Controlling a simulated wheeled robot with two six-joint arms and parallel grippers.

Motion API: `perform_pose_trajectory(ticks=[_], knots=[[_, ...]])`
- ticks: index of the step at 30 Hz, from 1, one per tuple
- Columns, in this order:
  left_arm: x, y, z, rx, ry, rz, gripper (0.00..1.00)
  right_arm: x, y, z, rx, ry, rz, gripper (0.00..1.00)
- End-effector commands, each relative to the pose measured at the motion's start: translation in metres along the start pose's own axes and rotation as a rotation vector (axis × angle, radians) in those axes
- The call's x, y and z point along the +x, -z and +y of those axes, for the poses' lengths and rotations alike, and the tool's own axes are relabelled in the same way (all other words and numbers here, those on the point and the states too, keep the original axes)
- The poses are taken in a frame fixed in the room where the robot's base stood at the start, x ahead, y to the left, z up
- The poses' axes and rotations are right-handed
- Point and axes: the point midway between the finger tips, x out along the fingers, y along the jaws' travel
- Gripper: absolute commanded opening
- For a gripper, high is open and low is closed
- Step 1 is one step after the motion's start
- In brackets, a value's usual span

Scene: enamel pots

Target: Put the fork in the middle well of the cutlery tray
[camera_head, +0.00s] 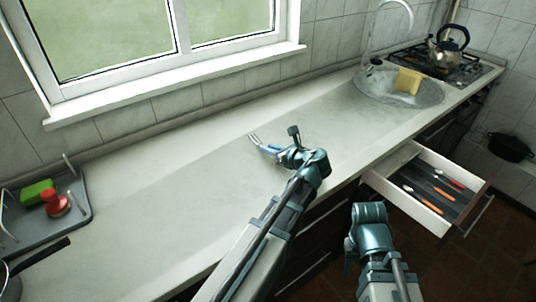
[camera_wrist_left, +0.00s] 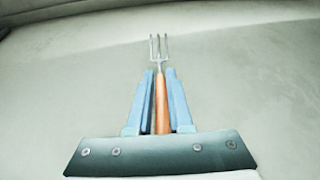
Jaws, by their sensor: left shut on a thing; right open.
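My left gripper (camera_head: 267,149) is shut on the fork (camera_head: 255,139), above the worktop. In the left wrist view the fork (camera_wrist_left: 160,80) points away from me, tines out, its orange handle between the blue fingers (camera_wrist_left: 160,95). The cutlery tray (camera_head: 464,213) lies in the pulled-out drawer at the right, well away from the fork. Several pieces of cutlery with orange, red and pale handles lie in it; its well dividers are hard to make out. My right arm stands in front of the drawer's left side; its fingers cannot be seen.
The open drawer (camera_head: 407,215) juts out below the worktop (camera_head: 180,200). A sink (camera_head: 420,99) with a yellow cloth (camera_head: 409,81) and a kettle (camera_head: 447,47) on the hob are at the back right. A grey dish rack (camera_head: 85,208) stands at the left. The middle worktop is clear.

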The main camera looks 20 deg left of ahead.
Motion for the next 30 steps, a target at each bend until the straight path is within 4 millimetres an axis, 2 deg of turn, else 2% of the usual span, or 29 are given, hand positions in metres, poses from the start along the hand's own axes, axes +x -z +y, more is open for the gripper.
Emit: perform_pose_trajectory(ticks=[2, 3, 6, 9, 22, 23, 24, 27, 30], knots=[[0.007, -0.001, -0.011, 0.000, 0.001, 0.000, 0.00, 0.002, 0.000, 0.000, 0.000, 0.000, 0.000, 0.45], [0.010, 0.010, -0.009, 0.000, 0.002, 0.000, 0.00, 0.013, 0.001, -0.001, 0.000, 0.000, 0.000, 0.45], [0.016, 0.026, -0.008, 0.001, 0.002, 0.000, 0.00, 0.029, 0.002, -0.003, 0.000, 0.000, 0.000, 0.45], [0.019, 0.034, -0.008, 0.001, 0.002, 0.000, 0.00, 0.038, 0.002, -0.004, 0.000, 0.000, 0.000, 0.45], [0.020, 0.036, -0.007, 0.001, 0.002, 0.000, 0.00, 0.041, 0.003, -0.004, 0.000, 0.000, 0.000, 0.45], [0.020, 0.036, -0.007, 0.001, 0.002, 0.000, 0.20, 0.040, 0.003, -0.004, 0.000, 0.000, 0.000, 0.45], [0.019, 0.035, -0.007, 0.001, 0.002, 0.000, 0.28, 0.039, 0.003, -0.004, 0.000, 0.000, 0.000, 0.45], [0.019, 0.035, -0.007, 0.001, 0.002, 0.000, 0.46, 0.039, 0.003, -0.004, 0.000, 0.000, 0.000, 0.45], [0.019, 0.035, -0.007, 0.001, 0.002, 0.000, 0.49, 0.039, 0.003, -0.004, 0.000, 0.000, 0.000, 0.45]])
